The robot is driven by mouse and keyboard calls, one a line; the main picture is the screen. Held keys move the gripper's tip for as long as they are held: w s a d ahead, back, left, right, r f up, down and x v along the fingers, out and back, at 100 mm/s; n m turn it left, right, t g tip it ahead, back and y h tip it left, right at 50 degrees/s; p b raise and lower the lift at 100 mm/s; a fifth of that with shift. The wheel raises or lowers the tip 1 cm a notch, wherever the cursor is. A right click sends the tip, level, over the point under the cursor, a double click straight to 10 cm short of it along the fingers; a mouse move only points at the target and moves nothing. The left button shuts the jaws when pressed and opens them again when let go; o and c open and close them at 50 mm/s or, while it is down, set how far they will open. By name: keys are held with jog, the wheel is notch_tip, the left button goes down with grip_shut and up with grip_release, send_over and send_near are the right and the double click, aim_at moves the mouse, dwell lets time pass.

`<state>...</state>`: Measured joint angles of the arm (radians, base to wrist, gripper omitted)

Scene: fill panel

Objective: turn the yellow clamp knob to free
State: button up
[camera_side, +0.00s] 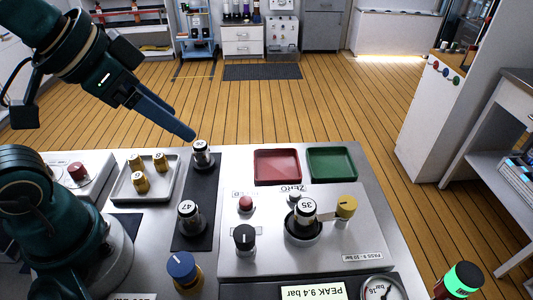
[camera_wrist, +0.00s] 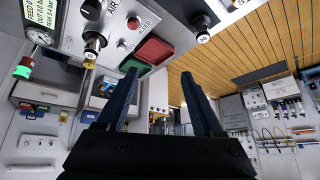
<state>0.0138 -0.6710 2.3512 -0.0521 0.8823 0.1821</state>
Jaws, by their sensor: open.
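The yellow clamp knob (camera_side: 345,206) stands on the right part of the light grey panel (camera_side: 345,238) in the side view, beside a gauge-like cylinder marked 35 (camera_side: 305,212) seated in a dark round mount. My gripper (camera_side: 190,135) is up at the left, far from the knob, with its blue fingers pointing down and right. In the wrist view its two fingers (camera_wrist: 159,75) are spread with nothing between them.
Cylinder 26 (camera_side: 202,155) stands close to my fingertips in the side view, with cylinder 47 (camera_side: 189,218) nearer. A black knob (camera_side: 244,238), red button (camera_side: 245,204), red tray (camera_side: 277,167) and green tray (camera_side: 332,164) are on the bench. A tray (camera_side: 122,190) holds brass fittings.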

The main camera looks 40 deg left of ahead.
jog(key=w+d+r+m+h, duration=0.1)
jog(key=w+d+r+m, duration=0.25)
jog(key=w, duration=0.25)
jog(key=m+g+h, duration=0.2)
jog(key=m+g, duration=0.2)
jog(key=m, duration=0.1)
send_over(347, 202)
jog(key=s+a, duration=0.1)
jog(key=a, duration=0.1)
notch_tip(347, 202, down, 12)
jog(key=shift+s+f, duration=0.15)
jog(key=shift+x, duration=2.35)
jog(key=shift+d, duration=0.1)
grip_shut()
